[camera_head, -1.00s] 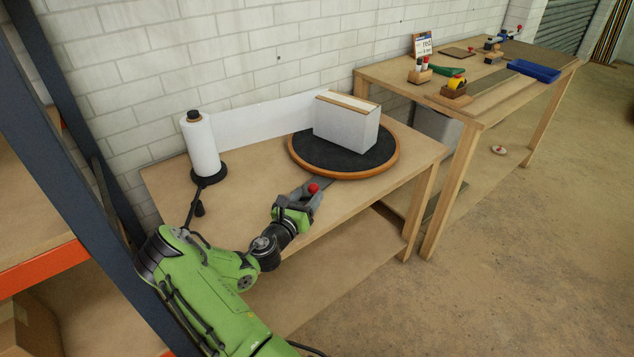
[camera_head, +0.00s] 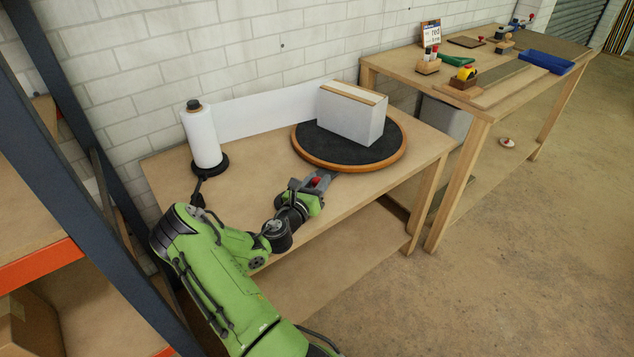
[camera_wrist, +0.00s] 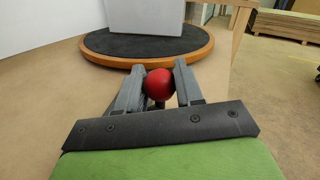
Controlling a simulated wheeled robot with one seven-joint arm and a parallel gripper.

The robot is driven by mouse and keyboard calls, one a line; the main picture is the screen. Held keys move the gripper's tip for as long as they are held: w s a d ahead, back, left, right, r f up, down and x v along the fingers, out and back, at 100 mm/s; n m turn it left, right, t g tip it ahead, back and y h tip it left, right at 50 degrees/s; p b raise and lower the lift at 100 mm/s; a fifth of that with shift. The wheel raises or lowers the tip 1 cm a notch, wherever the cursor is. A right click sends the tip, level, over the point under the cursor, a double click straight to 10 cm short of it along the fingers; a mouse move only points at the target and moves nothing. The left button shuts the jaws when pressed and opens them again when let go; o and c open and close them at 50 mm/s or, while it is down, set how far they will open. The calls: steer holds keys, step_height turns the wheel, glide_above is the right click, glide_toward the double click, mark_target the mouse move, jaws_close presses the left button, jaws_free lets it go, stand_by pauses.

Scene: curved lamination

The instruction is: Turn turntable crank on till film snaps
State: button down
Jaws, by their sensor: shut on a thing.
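The turntable (camera_head: 309,158) is a round dark disc with an orange-brown rim on the wooden table. A white wrapped box (camera_head: 350,115) with a brown strip on top stands on it. White film (camera_head: 262,119) stretches taut from the film roll (camera_head: 201,138) on the left to the box. My gripper (camera_head: 316,184) is at the near side of the turntable, shut on the red crank knob, which shows between the fingers in the wrist view (camera_wrist: 159,84). A grey crank arm (camera_head: 329,174) partly shows between the gripper and the rim.
A second table (camera_head: 410,65) to the right holds a blue tray (camera_head: 546,62), a yellow tape dispenser (camera_head: 465,76) and several small tools. A dark shelf post (camera_head: 75,190) stands close on the left of my arm. The table front is bare.

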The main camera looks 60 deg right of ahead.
steer(key=g, duration=0.1)
steer(key=m+g+p, duration=0.1)
steer(key=a+m+g, duration=0.1)
steer(key=shift+s+a+p, duration=0.1)
steer(key=shift+s+p, duration=0.15)
steer(key=shift+p, duration=0.15)
steer(key=g, duration=0.1)
steer(key=a+m+g+y, duration=0.1)
steer(key=shift+s+a+m+g, duration=0.2)
steer(key=shift+m+g, duration=0.1)
steer(key=shift+g, duration=0.1)
steer(key=shift+s+a+m+g, duration=0.1)
steer(key=shift+a+m+g, duration=0.3)
steer(key=shift+r, duration=0.1)
steer(key=shift+d, duration=0.1)
